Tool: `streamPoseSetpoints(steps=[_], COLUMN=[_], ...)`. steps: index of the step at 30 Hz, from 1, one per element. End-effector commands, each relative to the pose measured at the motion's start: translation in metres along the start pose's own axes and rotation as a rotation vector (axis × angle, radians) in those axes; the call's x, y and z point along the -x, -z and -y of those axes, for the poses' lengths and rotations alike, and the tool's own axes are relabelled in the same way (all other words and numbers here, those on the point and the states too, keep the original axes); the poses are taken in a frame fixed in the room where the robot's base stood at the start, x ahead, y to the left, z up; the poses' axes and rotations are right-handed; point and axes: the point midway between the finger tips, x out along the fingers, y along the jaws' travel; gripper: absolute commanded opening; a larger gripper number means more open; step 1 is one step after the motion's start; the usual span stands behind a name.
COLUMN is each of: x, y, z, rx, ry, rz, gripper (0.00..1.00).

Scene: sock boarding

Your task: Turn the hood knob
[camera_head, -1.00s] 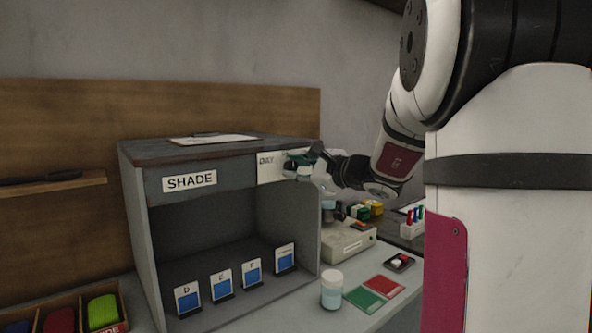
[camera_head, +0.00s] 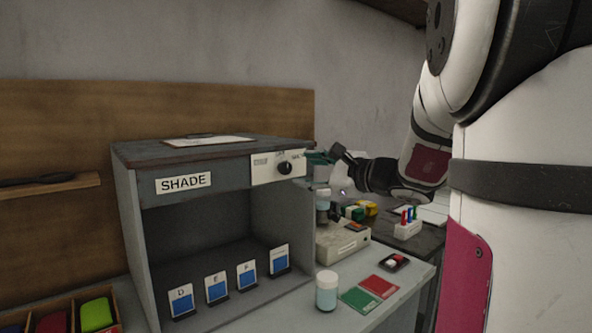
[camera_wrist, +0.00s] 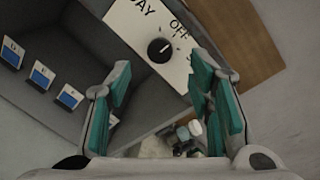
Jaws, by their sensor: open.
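The hood knob (camera_head: 284,168) is a round black dial on a white panel (camera_head: 262,174) at the top right front of the grey SHADE hood. The wrist view shows the knob (camera_wrist: 160,50) with DAY and OFF printed around it; other lettering is too small or cut off. Where its mark points is hard to tell. My gripper (camera_head: 324,160) is just right of the panel in the head view, apart from the knob. In the wrist view my gripper's teal-padded fingers (camera_wrist: 163,78) are spread and empty, with the knob beyond and between their tips.
The hood (camera_head: 122,215) holds several upright cards with blue patches. A microscope-like device (camera_head: 345,240) stands right of the hood, below my gripper. A clipboard (camera_head: 207,141) rests on top.

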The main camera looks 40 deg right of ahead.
Motion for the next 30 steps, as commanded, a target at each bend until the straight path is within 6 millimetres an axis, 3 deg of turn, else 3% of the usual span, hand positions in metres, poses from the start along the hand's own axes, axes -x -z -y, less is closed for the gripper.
streamPoseSetpoints(steps=[3, 10, 30], x=[0.024, 0.05, 0.053], y=[0.0, 0.0, -0.004], z=[0.001, 0.0, -0.004], rx=[0.001, 0.0, 0.009], ry=[0.004, 0.001, -0.014], rz=[-0.001, -0.001, 0.005], gripper=[0.48, 0.48, 0.48])
